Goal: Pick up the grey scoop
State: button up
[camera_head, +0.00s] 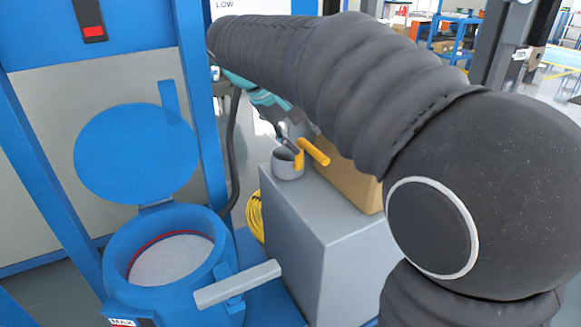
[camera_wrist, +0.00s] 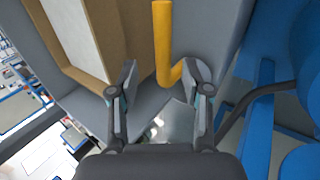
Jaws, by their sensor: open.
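In the wrist view the yellow handle (camera_wrist: 162,45) runs down from the top edge and bends near the right fingertip. My gripper (camera_wrist: 163,82) is open, with a finger on either side of the view and nothing held. In the head view my gripper (camera_head: 284,138) is just above and behind the scoop, partly hidden; whether it touches is unclear.
The grey cabinet (camera_head: 290,215) carries a cardboard box (camera_head: 347,175) right beside the scoop; the box (camera_wrist: 110,35) is upper left in the wrist view. A blue hopper (camera_head: 118,275) with raised lid (camera_head: 137,155) stands left. A yellow cable coil (camera_head: 254,217) lies behind the cabinet.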

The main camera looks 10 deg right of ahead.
aim_at(307, 145)
jog(key=x, duration=0.4)
jog(key=shift+w+f+b, duration=0.15)
jog(key=shift+f+b, duration=0.25)
jog(key=shift+f, duration=0.05)
grip_shut()
